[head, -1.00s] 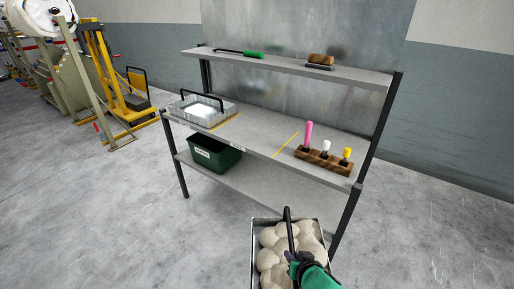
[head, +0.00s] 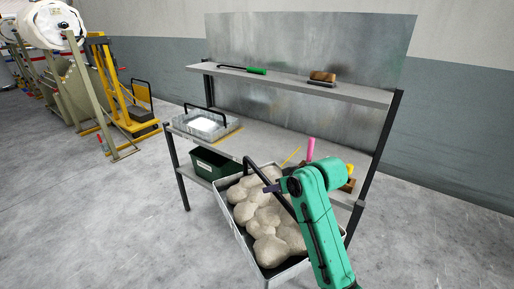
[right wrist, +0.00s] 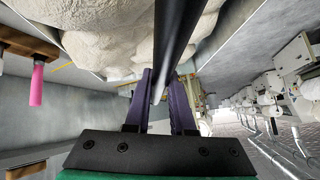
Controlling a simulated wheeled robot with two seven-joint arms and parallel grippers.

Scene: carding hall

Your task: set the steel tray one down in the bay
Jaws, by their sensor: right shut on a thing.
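A steel tray (head: 232,222) with a black bar handle (head: 261,174) holds several pale, lumpy masses (head: 262,210). My right gripper (head: 278,187) is shut on the handle, and the tray hangs in front of the shelf unit. In the right wrist view, the purple fingers (right wrist: 163,88) close around the black bar (right wrist: 172,45), with the pale lumps beside it. The bay appears as a bare stretch of the middle shelf (head: 262,149) between two yellow lines. The held tray stands in front of and below it, apart from it. My left gripper is out of view.
Another steel tray (head: 228,127) with a black handle stands on the middle shelf left of the bay. A pink-handled tool (head: 311,149) stands to the right, its block mostly hidden by my arm. A green bin (head: 212,162) sits on the lower shelf. The upper shelf (head: 290,83) overhangs behind.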

